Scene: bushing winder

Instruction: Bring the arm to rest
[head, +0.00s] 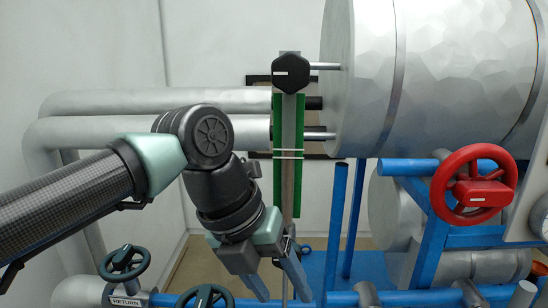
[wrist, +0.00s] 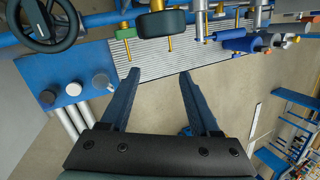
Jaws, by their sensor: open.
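My gripper (head: 275,278) hangs low at the end of my arm in the head view, pointing down, in front of the blue frame and the upright post. In the wrist view my gripper (wrist: 156,78) has its two blue-grey fingers spread wide apart. Nothing is between them but a view of the floor and a ribbed grey plate (wrist: 165,58) farther off. My gripper holds nothing. I cannot tell from the head view whether it touches the post beside it.
A red handwheel (head: 474,184) is at the right, below a large silver tank (head: 430,80). A green-edged upright post (head: 288,150) stands beside my gripper. Dark handwheels (head: 124,262) sit at the lower left on silver pipes. Open floor (wrist: 150,120) shows in the wrist view.

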